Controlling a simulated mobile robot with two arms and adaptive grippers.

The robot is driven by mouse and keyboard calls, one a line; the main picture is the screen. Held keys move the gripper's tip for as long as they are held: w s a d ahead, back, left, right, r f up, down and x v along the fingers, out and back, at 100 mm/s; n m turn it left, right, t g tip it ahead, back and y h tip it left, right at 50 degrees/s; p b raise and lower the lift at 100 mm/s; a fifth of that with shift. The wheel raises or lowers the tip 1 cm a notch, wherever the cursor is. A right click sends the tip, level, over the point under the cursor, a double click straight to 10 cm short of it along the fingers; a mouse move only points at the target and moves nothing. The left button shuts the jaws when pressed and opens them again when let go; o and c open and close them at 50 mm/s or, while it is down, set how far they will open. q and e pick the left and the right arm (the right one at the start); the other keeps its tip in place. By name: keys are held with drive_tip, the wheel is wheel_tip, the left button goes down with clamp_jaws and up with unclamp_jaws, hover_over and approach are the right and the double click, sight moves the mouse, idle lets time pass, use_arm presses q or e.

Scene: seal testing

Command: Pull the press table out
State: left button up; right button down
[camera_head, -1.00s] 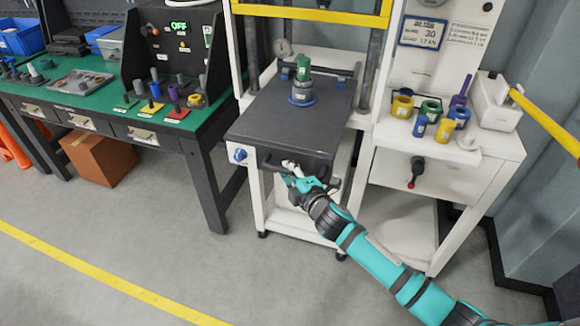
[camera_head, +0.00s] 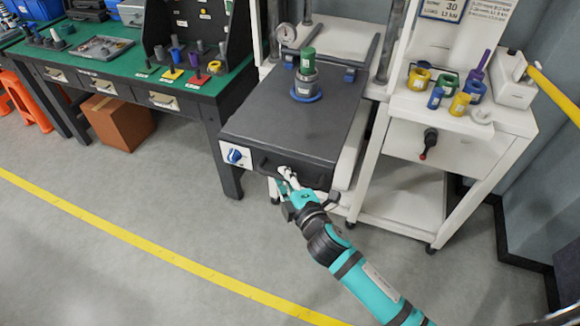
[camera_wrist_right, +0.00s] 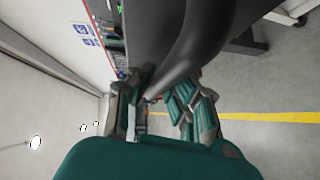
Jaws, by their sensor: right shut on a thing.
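The press table (camera_head: 262,128) is a dark grey slab that stands out toward me from the white press frame. A grey cylinder with a green top and blue base ring (camera_head: 307,78) stands upright on it. A dark handle (camera_head: 262,168) runs along its front edge. My right gripper (camera_head: 284,180) is at the middle of this front edge, shut on the handle. In the right wrist view the dark curved handle (camera_wrist_right: 190,50) passes between the fingers (camera_wrist_right: 160,105). My left gripper is not in view.
A green workbench (camera_head: 120,55) with tools stands at the left, a cardboard box (camera_head: 118,122) under it. A white side cabinet (camera_head: 440,145) with colored rings stands at the right. The floor in front is clear, with a yellow line (camera_head: 150,250).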

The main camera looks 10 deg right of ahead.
drive_tip(key=shift+s+a+r, duration=0.15)
drive_tip(key=shift+s+a, duration=0.25)
drive_tip(key=c, duration=1.3)
unclamp_jaws()
drive_tip(key=shift+s, duration=0.25)
drive_tip(key=v, duration=1.2)
